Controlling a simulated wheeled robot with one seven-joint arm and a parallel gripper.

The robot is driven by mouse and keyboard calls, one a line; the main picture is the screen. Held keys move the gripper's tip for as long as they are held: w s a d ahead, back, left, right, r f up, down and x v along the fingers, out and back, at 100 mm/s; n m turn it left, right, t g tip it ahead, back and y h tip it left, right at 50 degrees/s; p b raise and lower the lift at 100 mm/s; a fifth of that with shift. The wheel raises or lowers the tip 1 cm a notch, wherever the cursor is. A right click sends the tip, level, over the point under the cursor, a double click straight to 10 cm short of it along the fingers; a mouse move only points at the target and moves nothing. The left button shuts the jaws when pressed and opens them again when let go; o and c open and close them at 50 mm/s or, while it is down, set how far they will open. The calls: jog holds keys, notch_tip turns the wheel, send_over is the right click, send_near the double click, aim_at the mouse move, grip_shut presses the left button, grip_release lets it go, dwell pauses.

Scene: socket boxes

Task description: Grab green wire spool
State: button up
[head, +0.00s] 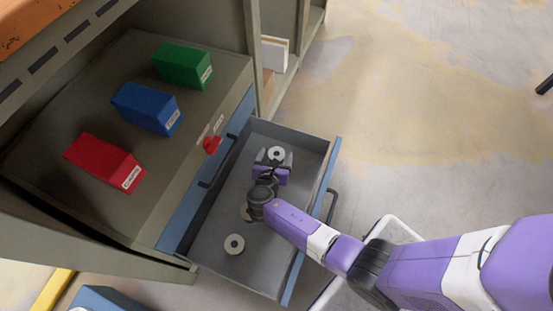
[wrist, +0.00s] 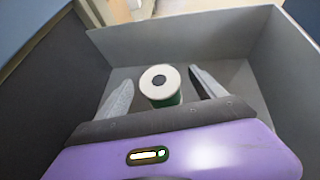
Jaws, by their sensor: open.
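The green wire spool (wrist: 160,86) stands upright in the open drawer, with a pale round top, a dark centre hole and a bit of green side showing in the wrist view. In the head view its pale top (head: 277,153) is near the drawer's far end. My gripper (wrist: 160,92) is open, pointing down into the drawer, with one finger on each side of the spool. It also shows in the head view (head: 273,160).
The open drawer (head: 205,254) has walls around my gripper. Another spool (head: 234,244) stands near the drawer's near end, and one (head: 246,212) is partly hidden by my arm. Red (head: 105,162), blue (head: 147,108) and green (head: 183,66) boxes sit on the cabinet surface.

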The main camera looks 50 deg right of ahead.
jog(key=c, duration=1.7)
jog(key=shift+r, duration=0.1)
jog(key=shift+r, duration=0.15)
